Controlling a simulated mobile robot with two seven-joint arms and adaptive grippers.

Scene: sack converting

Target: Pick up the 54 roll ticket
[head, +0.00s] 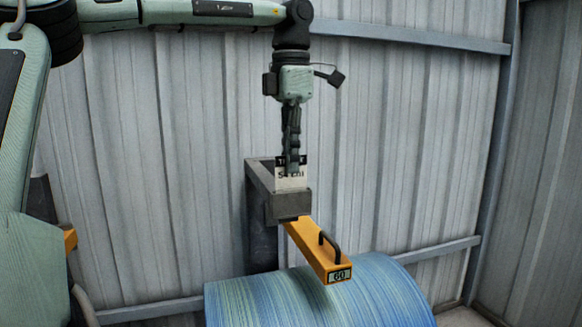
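The white roll ticket (294,183) stands upright at the top of a grey metal post bracket (288,205). It has a dark header and print that seems to read 54, partly covered by my fingers. My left gripper (292,168) points straight down with its fingertips over the upper middle of the ticket. I see the fingers nearly edge-on, so I cannot tell whether they are shut on the card or in front of it. The ticket's lower edge meets the bracket. My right gripper is not in view.
A yellow bar (312,244) with a black handle and a label reading 60 juts from the bracket, above a large blue striped roll (310,298). A corrugated metal wall (400,150) with grey rails stands close behind. Another yellow piece (70,240) shows at the left.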

